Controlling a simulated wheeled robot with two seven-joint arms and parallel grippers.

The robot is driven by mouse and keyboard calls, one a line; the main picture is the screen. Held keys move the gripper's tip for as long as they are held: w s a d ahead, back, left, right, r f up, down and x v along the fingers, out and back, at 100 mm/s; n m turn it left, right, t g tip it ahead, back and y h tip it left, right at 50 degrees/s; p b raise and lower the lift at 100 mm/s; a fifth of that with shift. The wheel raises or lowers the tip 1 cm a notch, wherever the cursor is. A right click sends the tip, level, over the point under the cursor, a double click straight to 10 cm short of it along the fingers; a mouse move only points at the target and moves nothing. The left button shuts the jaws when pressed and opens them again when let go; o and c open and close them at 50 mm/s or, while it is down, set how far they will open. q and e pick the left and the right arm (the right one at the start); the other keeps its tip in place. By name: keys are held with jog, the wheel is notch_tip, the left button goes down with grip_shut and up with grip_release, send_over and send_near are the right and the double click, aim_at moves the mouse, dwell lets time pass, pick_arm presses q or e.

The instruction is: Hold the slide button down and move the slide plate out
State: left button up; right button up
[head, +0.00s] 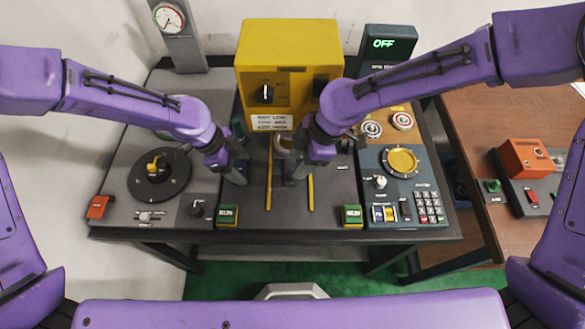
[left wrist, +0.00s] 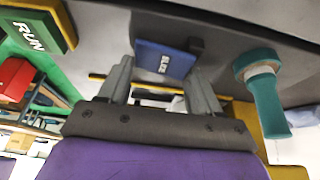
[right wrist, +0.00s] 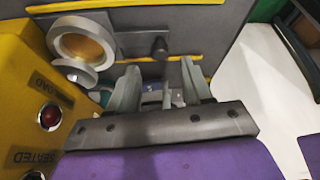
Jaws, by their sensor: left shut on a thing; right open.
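The blue slide button (left wrist: 163,60) shows in the left wrist view, between the fingertips of my left gripper (left wrist: 160,70). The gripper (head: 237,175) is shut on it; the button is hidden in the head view. The grey slide plate (right wrist: 125,44) shows in the right wrist view, with a pale ring with an amber centre (right wrist: 85,40) and a short dark knob (right wrist: 160,47) on it. My right gripper (right wrist: 160,68) is open, its fingers pointing toward the knob, which lies between and just past the fingertips. In the head view my right gripper (head: 291,178) is between the yellow rails.
A yellow press housing (head: 288,45) stands behind the slide. Two yellow rail strips (head: 310,193) run along the bench. Green RUN buttons (head: 228,214) (head: 351,215) sit at the front. A dial panel (head: 403,161) stands right.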

aim_at(290, 173)
pick_arm(q)
jog(key=shift+s+f, duration=0.15)
pick_arm(e)
jog(key=x, duration=0.4)
jog(key=shift+a+f, duration=0.1)
jog(key=shift+f, duration=0.3)
jog(key=shift+c, duration=0.4)
grip_shut()
jog(key=s, duration=1.5)
jog(key=shift+a, duration=0.3)
jog(key=shift+o, duration=0.4)
grip_release()
jog(key=shift+r, duration=0.1)
